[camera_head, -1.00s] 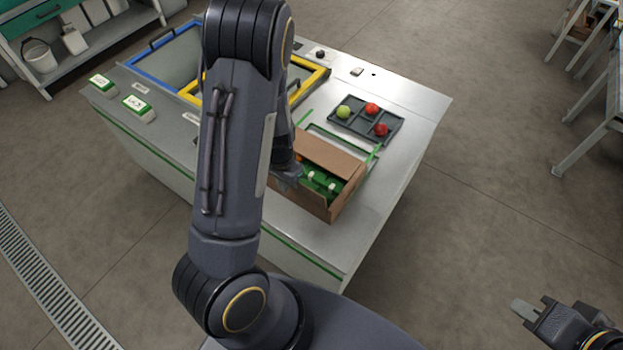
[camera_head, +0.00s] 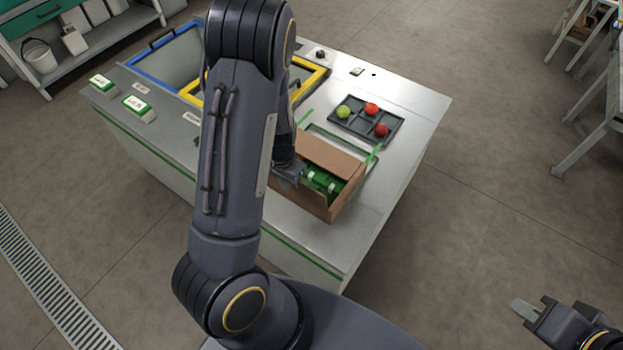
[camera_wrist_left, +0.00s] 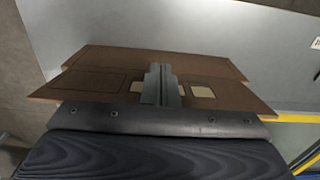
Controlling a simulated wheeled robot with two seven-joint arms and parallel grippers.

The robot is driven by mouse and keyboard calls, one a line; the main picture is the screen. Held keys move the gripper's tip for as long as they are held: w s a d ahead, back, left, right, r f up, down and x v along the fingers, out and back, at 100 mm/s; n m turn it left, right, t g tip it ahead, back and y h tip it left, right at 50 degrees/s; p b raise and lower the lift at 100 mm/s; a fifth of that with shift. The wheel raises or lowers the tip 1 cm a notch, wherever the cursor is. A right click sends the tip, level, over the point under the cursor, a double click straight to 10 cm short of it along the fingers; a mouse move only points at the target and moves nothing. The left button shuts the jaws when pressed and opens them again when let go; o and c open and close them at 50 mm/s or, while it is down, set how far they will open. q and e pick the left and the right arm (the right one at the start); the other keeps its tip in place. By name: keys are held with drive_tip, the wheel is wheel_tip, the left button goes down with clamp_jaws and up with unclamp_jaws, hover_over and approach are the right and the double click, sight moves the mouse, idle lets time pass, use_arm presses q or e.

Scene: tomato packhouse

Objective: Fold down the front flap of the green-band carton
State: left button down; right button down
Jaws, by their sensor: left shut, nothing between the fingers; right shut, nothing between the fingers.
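The brown carton (camera_head: 322,205) sits at the front of the grey worktop, its top partly open. Green contents with pale spots (camera_head: 323,182) show inside. A brown flap (camera_head: 332,158) stands along its far side. My left gripper (camera_head: 289,178) is shut and empty at the carton's left end; my own arm hides part of that end. In the left wrist view the shut fingers (camera_wrist_left: 162,84) lie in front of brown cardboard panels (camera_wrist_left: 100,78); whether they touch is unclear. My right gripper (camera_head: 527,311) is shut and empty, away from the worktop at lower right.
A dark divided tray (camera_head: 365,123) holding one green and two red tomatoes lies behind the carton. Blue-rimmed (camera_head: 135,66) and yellow-rimmed (camera_head: 312,81) bins are set at the back left. Bare worktop (camera_head: 395,185) lies right of the carton.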

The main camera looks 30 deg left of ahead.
use_arm(q)
drive_tip(key=shift+w+d+r, duration=0.1)
drive_tip(key=shift+w+r, duration=0.15)
drive_tip(key=shift+w, duration=0.7)
drive_tip(key=w+f+b, duration=0.2)
drive_tip(key=w+f, duration=0.1)
drive_tip(key=w, duration=0.2)
drive_tip(key=shift+w+d+f+b, duration=0.25)
drive_tip(key=shift+w+b, duration=0.15)
idle(0.4)
wheel_tip(320, 180, up, 8)
drive_tip(key=p, duration=0.6)
idle(0.6)
